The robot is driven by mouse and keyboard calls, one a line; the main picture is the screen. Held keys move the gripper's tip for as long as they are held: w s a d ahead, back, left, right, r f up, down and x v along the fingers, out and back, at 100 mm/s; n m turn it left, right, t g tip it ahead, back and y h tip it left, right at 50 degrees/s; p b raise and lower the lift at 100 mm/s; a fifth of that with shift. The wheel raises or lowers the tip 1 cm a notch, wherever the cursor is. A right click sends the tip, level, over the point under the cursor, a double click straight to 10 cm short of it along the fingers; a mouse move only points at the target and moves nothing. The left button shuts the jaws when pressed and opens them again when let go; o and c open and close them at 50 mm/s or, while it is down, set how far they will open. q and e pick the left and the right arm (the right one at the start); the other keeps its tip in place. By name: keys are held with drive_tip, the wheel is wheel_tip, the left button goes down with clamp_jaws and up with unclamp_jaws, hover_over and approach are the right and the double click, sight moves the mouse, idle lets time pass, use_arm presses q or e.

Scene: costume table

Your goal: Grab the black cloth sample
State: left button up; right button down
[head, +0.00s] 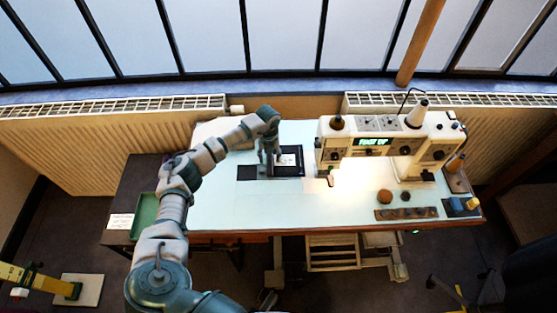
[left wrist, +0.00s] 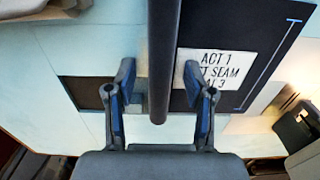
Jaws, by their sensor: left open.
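A black cloth sample (head: 300,165) lies flat on the pale table top, left of the sewing machine. A white label (left wrist: 207,68) on it reads "ACT 1", "SEAM" and a partly hidden last line. In the left wrist view the black cloth (left wrist: 262,50) fills the upper right and has a pale blue line. A dark strip (left wrist: 82,92) shows left of the fingers; I cannot tell whether it joins the cloth. My left gripper (head: 269,161) is open and points down over the cloth's left part. In the left wrist view a dark bar between the fingers hides the middle.
A white sewing machine (head: 385,140) stands right of the cloth. A green tray (head: 146,212) is at the table's left end. A dark strip with round pieces (head: 406,213) lies near the front right edge. The table's front middle is clear.

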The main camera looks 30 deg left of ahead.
use_arm(q)
drive_tip(key=shift+a, duration=0.1)
drive_tip(key=shift+s+d, duration=0.1)
drive_tip(key=shift+d, duration=0.1)
clamp_jaws()
